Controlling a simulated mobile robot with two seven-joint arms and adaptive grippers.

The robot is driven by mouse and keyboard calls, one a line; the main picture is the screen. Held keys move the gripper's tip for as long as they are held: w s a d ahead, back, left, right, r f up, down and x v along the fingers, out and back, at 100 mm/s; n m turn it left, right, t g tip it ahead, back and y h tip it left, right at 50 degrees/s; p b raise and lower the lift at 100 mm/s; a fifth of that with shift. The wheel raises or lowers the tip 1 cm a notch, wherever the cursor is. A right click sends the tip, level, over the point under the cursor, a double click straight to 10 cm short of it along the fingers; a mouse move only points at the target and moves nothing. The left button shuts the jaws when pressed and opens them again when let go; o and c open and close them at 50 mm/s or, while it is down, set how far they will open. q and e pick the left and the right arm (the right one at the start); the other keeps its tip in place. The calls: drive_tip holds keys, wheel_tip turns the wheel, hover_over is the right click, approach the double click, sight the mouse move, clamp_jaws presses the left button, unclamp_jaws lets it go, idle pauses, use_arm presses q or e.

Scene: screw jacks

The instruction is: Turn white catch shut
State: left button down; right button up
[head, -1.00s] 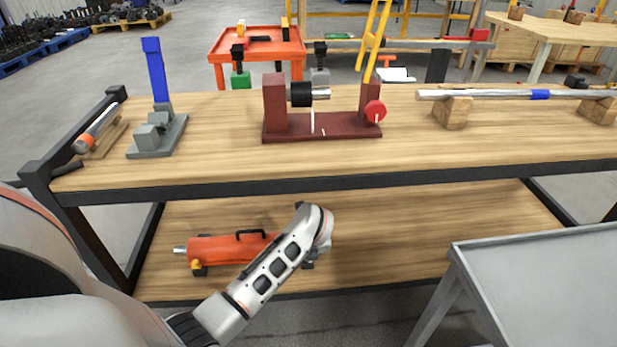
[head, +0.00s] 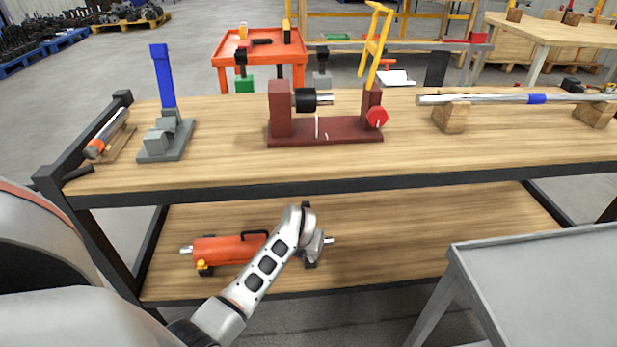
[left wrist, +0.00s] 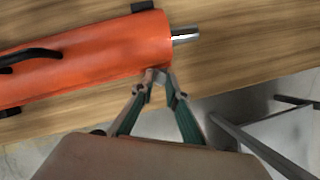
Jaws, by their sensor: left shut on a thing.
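An orange cylinder (head: 230,249) with a black handle lies on the lower shelf; it fills the upper left of the left wrist view (left wrist: 90,58). Its bright rod (head: 328,241) sticks out at the right end, also in the left wrist view (left wrist: 185,36). A small yellow catch (head: 203,266) shows at its left end. My left gripper (left wrist: 157,82) is at the cylinder's right end, its fingers closed on a small piece at the edge. This looks to be the white catch, mostly hidden between the fingertips. My right gripper is not in view.
The upper bench top (head: 230,134) lies above the cylinder. It carries a dark red stand (head: 330,131), a grey stand with a blue upright (head: 161,76) and a bar on wooden blocks. A grey table (head: 540,265) stands at right. The lower shelf is clear right of the rod.

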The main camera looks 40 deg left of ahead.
use_arm(q)
drive_tip(key=shift+r+m+h, duration=0.1)
drive_tip(key=shift+m+h, duration=0.2)
drive_tip(key=shift+m, duration=0.5)
drive_tip(key=shift+m+p, duration=0.3)
drive_tip(key=shift+s+a+m+h, duration=0.1)
drive_tip(key=shift+m+h, duration=0.4)
drive_tip(key=shift+m, duration=0.5)
drive_tip(key=shift+f, duration=0.2)
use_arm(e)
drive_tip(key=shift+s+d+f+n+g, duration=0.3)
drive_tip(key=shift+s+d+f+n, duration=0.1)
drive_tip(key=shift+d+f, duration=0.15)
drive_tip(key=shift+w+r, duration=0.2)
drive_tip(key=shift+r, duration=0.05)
use_arm(q)
drive_tip(key=c, duration=2)
unclamp_jaws()
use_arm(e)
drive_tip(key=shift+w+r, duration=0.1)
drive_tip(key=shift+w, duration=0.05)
